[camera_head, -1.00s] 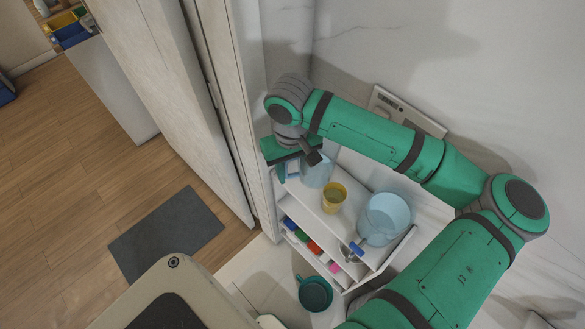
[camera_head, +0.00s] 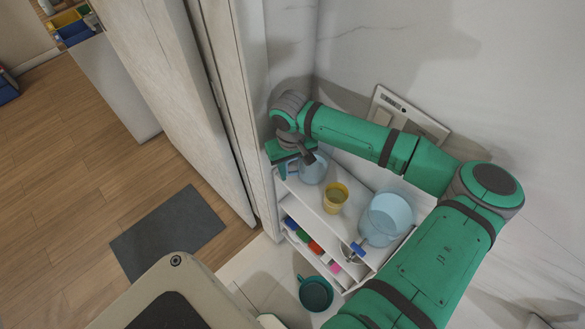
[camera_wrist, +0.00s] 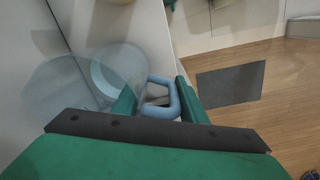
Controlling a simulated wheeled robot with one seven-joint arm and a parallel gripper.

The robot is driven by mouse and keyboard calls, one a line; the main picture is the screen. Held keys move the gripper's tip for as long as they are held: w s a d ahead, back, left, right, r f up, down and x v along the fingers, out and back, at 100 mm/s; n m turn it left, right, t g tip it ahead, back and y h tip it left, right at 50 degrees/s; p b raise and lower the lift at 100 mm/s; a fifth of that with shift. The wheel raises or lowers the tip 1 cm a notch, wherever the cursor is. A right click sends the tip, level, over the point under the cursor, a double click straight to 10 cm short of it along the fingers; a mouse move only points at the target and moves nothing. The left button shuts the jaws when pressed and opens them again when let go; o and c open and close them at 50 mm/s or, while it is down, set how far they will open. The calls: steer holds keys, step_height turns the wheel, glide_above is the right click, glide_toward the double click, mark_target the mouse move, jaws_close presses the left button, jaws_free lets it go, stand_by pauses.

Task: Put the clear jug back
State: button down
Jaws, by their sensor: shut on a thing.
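The clear jug (camera_head: 315,170) is at the back left end of the white shelf unit, with a pale blue tint. It also shows in the wrist view as a see-through round body (camera_wrist: 65,88) with a blue handle (camera_wrist: 163,80). My gripper (camera_wrist: 158,100) is shut on that handle, one green finger on each side. In the head view my gripper (camera_head: 286,162) is beside the jug's left side. I cannot tell whether the jug's base touches the shelf top (camera_head: 318,198), as the wrist partly hides it.
A yellow cup (camera_head: 335,197) and a larger pale blue jug (camera_head: 387,218) stand on the shelf top to the right. A teal pot (camera_head: 316,293) is lower in front. A wooden panel (camera_head: 215,110) is close on the left and a marbled wall (camera_head: 400,50) behind.

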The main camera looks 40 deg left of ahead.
steer(key=c, duration=1.1)
jaws_free()
steer(key=shift+f, duration=0.1)
step_height(320, 180, up, 12)
steer(key=shift+s+a+f, duration=0.1)
steer(key=shift+f, duration=0.1)
steer(key=shift+r, duration=0.35)
steer(key=shift+s, duration=0.1)
